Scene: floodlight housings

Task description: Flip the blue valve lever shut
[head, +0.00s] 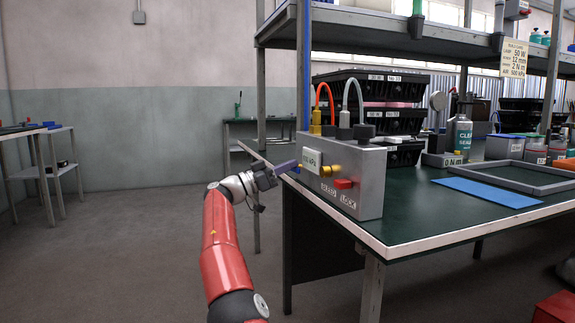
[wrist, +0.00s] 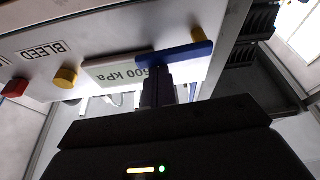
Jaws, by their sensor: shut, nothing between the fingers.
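The blue valve lever (wrist: 176,54) is on the face of a grey box (head: 369,185) lettered BLEED and LOCK. In the wrist view it stretches from a yellow part at its right end leftward, overlapping the white pressure label (wrist: 112,72). In the head view the lever (head: 287,166) juts from the box's left side. My gripper (wrist: 158,75) is shut and empty. Its fingertips meet the lever's lower edge in the wrist view; I cannot tell whether they touch. In the head view my gripper (head: 272,172) is just left of the lever.
A yellow knob (head: 331,170) and a red knob (head: 343,184) stick out of the box face. Orange and grey hoses rise from its top. The box stands at the left end of the green bench (head: 425,212), under a shelf. Open floor lies to the left.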

